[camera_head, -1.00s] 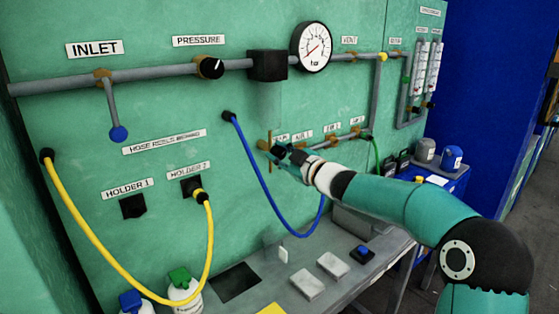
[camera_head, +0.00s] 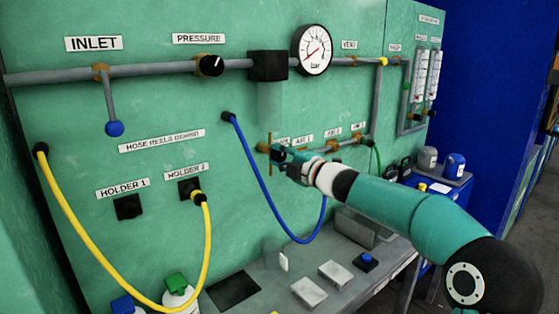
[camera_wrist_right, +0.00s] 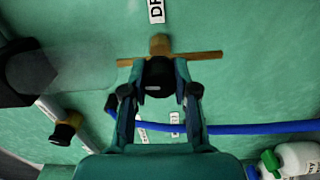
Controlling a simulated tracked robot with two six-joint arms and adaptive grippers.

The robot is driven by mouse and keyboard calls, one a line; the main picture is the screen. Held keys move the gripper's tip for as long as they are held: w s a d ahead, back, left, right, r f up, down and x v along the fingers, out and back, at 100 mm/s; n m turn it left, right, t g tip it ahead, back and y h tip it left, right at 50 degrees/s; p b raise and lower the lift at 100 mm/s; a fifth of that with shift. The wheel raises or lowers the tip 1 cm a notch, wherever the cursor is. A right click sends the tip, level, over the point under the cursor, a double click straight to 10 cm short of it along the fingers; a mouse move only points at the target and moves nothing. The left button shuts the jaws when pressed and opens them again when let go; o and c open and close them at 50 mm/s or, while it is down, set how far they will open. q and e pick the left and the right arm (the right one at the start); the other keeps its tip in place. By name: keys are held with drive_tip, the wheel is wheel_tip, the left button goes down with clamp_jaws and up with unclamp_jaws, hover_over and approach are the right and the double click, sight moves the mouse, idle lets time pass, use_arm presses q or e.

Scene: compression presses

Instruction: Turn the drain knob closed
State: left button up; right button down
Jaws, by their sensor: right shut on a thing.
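The drain knob (camera_wrist_right: 158,73) is black with a pale mark on its face. It sits in front of a brass fitting with a thin brass bar across it, under a partly cut-off label starting "DR" (camera_wrist_right: 156,11). My right gripper (camera_wrist_right: 159,88) has its two teal fingers on either side of the knob, shut on it. In the head view my right gripper (camera_head: 279,158) is at the panel, beside the upright brass bar (camera_head: 270,153), and its fingers largely hide the knob. My left gripper is in neither view now.
A blue hose (camera_head: 262,181) hangs just left of and below my right gripper. Brass valves on a pipe (camera_head: 343,143) run to its right. A pressure gauge (camera_head: 312,49) and black block (camera_head: 267,66) are above. A grey bench (camera_head: 285,275) stands below.

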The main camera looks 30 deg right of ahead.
drive_tip(key=shift+w+a+f+n, duration=0.1)
drive_tip(key=shift+a+f+n, duration=0.1)
drive_tip(key=shift+f+n, duration=0.25)
drive_tip(key=c, duration=0.9)
unclamp_jaws()
drive_tip(key=shift+r, duration=0.25)
drive_tip(key=shift+d, duration=0.1)
drive_tip(key=shift+s+r, duration=0.1)
drive_tip(key=shift+s, duration=0.55)
drive_tip(key=s, duration=0.7)
drive_tip(key=s+d, duration=0.1)
drive_tip(key=s, duration=0.2)
drive_tip(key=shift+s, duration=0.4)
